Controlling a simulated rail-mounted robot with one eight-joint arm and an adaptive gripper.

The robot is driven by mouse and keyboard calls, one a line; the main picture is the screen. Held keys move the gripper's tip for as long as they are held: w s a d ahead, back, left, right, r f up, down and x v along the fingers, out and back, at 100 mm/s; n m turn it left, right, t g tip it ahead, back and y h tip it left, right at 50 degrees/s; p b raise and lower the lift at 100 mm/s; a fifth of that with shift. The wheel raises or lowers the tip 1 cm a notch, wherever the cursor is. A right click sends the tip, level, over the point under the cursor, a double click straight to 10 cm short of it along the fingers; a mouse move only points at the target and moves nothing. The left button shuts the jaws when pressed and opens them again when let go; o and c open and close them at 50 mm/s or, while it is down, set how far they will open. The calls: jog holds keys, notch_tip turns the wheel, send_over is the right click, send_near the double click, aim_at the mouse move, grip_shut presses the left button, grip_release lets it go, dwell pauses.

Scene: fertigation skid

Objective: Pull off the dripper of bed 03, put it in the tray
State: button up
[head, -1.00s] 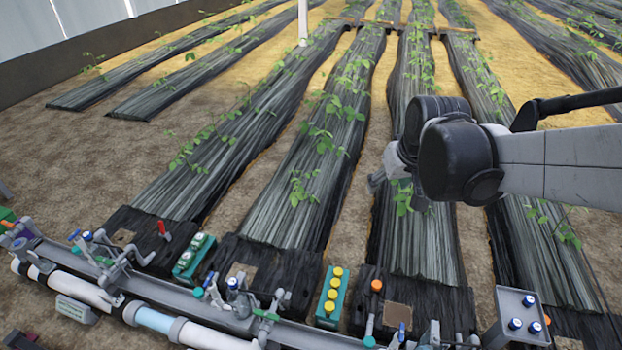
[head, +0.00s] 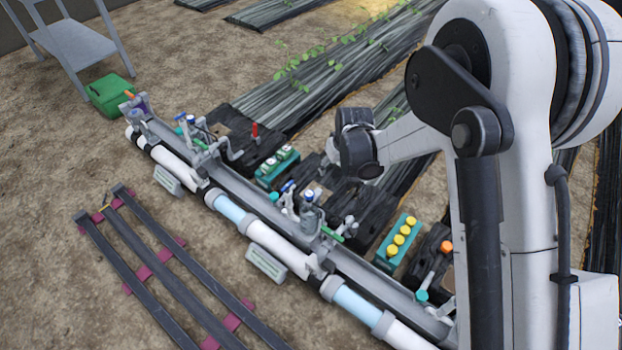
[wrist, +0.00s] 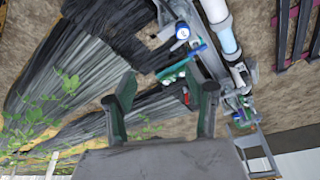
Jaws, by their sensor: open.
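My gripper (wrist: 168,85) shows in the wrist view with two dark fingers spread apart and nothing between the tips. In the head view my arm hides its fingers. Beyond the fingers in the wrist view lie a red handle (wrist: 186,97), a teal block (wrist: 172,72) and a blue-capped fitting (wrist: 182,32). In the head view the red handle (head: 255,132) stands at the end of a black-covered bed, near a teal block with pale green caps (head: 278,165). I cannot read any bed number, nor tell which part is the dripper of bed 03 or which container is the tray.
A white and blue pipe (head: 272,238) runs along a grey beam with valves. A teal block with yellow caps (head: 400,238) and an orange knob (head: 445,246) are at right. A green box (head: 110,95) stands by a grey stand (head: 75,45). Rails (head: 165,270) lie in front.

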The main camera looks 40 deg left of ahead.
jog(key=n, duration=0.1)
send_near(309, 193)
jog(key=b+x, duration=0.5)
jog(key=x, duration=0.5)
jog(key=shift+f, duration=0.1)
grip_shut()
dwell(0.4)
jog(key=shift+r, duration=0.2)
jog(key=shift+r+p, duration=0.55)
jog(key=shift+r, duration=0.85)
